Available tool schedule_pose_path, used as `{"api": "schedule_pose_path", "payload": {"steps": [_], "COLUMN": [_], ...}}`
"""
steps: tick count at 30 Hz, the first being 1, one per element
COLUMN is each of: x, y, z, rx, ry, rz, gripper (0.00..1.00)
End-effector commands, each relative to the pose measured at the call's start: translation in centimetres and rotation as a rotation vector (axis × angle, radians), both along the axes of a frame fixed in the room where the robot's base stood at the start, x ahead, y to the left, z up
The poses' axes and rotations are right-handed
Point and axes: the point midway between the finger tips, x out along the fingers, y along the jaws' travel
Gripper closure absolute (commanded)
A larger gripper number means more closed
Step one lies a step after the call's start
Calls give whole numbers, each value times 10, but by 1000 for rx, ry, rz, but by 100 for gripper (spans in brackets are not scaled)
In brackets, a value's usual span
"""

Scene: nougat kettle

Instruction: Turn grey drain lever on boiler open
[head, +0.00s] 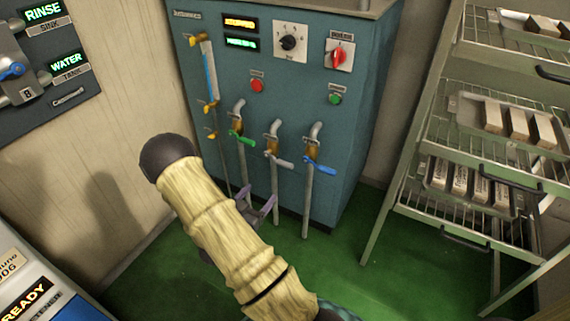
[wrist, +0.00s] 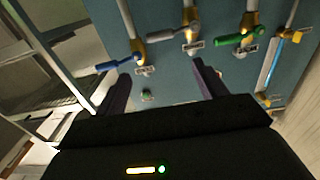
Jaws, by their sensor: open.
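The boiler (head: 270,90) is a teal cabinet with three drain pipes on its front. The grey lever (head: 278,160) is the middle one, on a brass valve, its handle pointing right and slightly down. It also shows in the wrist view (wrist: 167,35), where the picture is turned over. The green lever (head: 236,137) is to its left and the blue lever (head: 320,166) to its right. My gripper (head: 260,205) is below the levers, partly hidden by my arm.
A wire rack (head: 450,130) with trays of bars stands to the right. A rinse and water panel (head: 45,60) is on the left wall. A machine with a READY display (head: 25,298) is at lower left. Green floor (head: 330,265) is clear before the boiler.

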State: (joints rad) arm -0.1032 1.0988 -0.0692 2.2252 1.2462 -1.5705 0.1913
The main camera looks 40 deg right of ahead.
Motion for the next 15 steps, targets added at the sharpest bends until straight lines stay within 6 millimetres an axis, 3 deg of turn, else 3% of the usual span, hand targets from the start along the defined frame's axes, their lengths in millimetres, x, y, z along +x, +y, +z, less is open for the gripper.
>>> {"api": "schedule_pose_path", "payload": {"steps": [5,15], "x": [6,27], "y": [-13,-67], "z": [-1,-2], "rx": [0,0], "ry": [-2,-4], "rz": [-1,-3], "gripper": [29,29]}}
